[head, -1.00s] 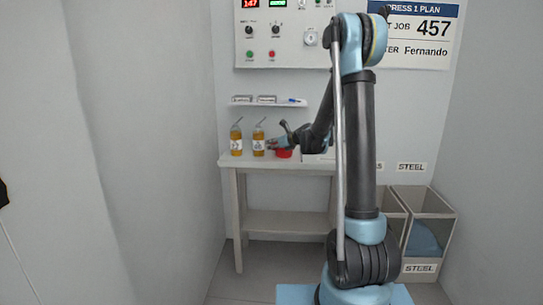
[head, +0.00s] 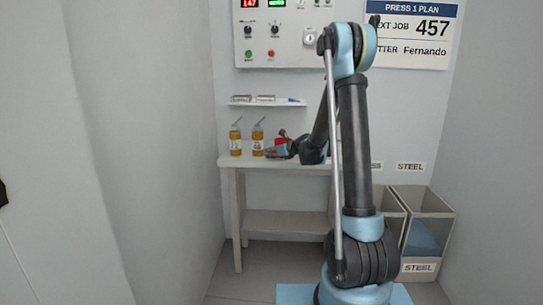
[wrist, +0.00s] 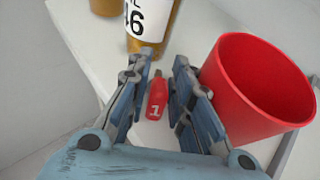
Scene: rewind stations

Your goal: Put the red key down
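The red key (wrist: 157,97), marked with a white 1, is between the two fingers of my gripper (wrist: 160,70) in the wrist view. The fingers are drawn in close on both sides of it, and I take them as shut on it. Its thin end points away from me, towards a bottle. The pale table top (wrist: 200,35) is below it; how much space lies between them is unclear. In the head view my gripper (head: 277,150) is low at the table, right of the bottles, and the key cannot be made out.
A red cup (wrist: 240,110) stands close to the right finger. Two amber bottles (head: 235,143) (head: 257,143) stand at the table's left, one near my fingertips. A shelf (head: 267,103) with small items and a control panel (head: 283,35) are above. Grey bins (head: 420,230) stand at the right.

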